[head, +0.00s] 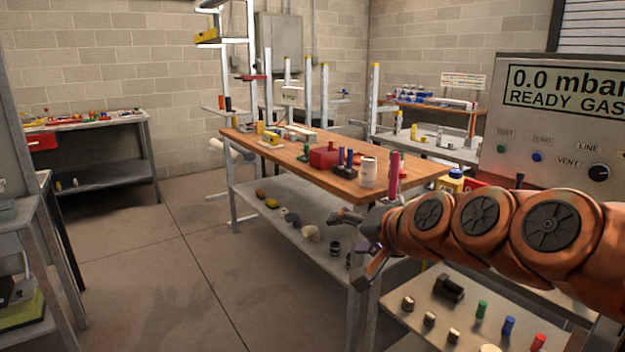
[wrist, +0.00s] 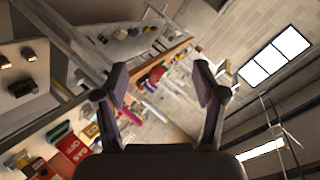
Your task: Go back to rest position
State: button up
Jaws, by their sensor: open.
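My gripper (head: 358,243) is at the end of my orange arm, which reaches in from the right in the head view. It hangs in the air in front of the near end of the wooden-topped workbench (head: 330,178). In the wrist view my gripper (wrist: 160,84) has its two fingers spread wide apart with nothing between them. The wrist view is strongly tilted, with the bench and its items beyond the fingers.
A red box (head: 324,157) and a white can (head: 369,172) stand on the bench. A pressure panel (head: 560,130) is at right. A low shelf (head: 430,318) with small cylinders is below my arm. A side table (head: 85,125) is at far left. The floor (head: 200,260) at centre-left is clear.

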jog(key=s+d+f+n+g+h, duration=0.25)
jog(key=s+f+g, duration=0.25)
jog(key=s+f, duration=0.55)
jog(key=s+d+f+n+g+h, duration=0.2)
jog(key=s+d+f+g, duration=0.15)
jog(key=s+f, duration=0.7)
jog(key=s+d+f+g+h, duration=0.15)
jog(key=s+d+g, duration=0.35)
jog(key=s, duration=0.7)
notch_tip(320, 180, up, 20)
jog(key=t+p, duration=0.1)
jog(key=p, duration=1.8)
jog(key=shift+s+r+h, duration=0.15)
jog(key=shift+s+h, duration=0.15)
jog(key=shift+s, duration=0.15)
jog(key=shift+d, duration=0.1)
jog(key=shift+c, duration=0.4)
